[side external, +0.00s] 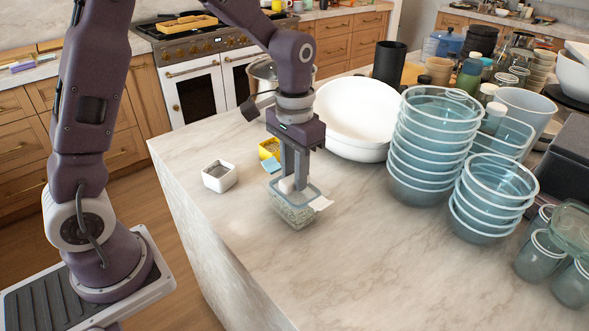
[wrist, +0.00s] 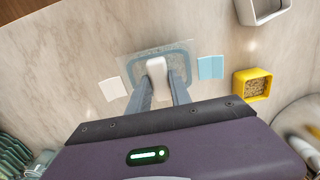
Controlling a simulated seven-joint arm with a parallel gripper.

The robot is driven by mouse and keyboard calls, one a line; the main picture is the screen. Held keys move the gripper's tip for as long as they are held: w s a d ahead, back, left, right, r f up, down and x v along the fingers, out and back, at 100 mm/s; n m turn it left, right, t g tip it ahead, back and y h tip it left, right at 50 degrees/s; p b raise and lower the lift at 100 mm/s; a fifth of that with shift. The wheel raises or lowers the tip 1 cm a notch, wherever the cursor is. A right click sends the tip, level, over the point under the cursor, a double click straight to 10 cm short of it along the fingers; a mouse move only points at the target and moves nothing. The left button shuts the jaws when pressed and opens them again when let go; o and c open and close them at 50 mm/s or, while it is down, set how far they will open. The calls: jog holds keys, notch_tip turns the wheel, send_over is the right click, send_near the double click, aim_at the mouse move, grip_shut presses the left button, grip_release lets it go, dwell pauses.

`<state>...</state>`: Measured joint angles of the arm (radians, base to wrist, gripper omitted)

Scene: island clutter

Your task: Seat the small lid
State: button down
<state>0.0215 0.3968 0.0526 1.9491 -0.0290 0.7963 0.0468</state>
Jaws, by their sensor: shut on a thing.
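A clear container (side external: 294,214) with speckled contents stands on the marble counter. A see-through lid with a pale blue edge (wrist: 184,47) lies over its top. I cannot tell whether the lid is fully down on the rim. My gripper (side external: 292,184) points down over the container. Its fingers (wrist: 158,82) are shut on a white block-like handle (wrist: 157,66) at the middle of the lid. A light blue flat piece (wrist: 210,67) and a white flat piece (wrist: 112,88) lie on opposite sides of the lid. I cannot tell whether they join it.
A yellow box (wrist: 252,84) with grainy contents and a white square box (side external: 219,177) stand nearby. A large white bowl (side external: 357,115) is behind. Stacked clear bowls (side external: 432,135) and glasses (side external: 541,254) fill the right. The front counter is clear.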

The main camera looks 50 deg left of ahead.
jog(key=shift+f, duration=0.45)
jog(key=c, duration=1.1)
grip_release()
notch_tip(320, 180, up, 7)
jog(key=shift+f, duration=0.1)
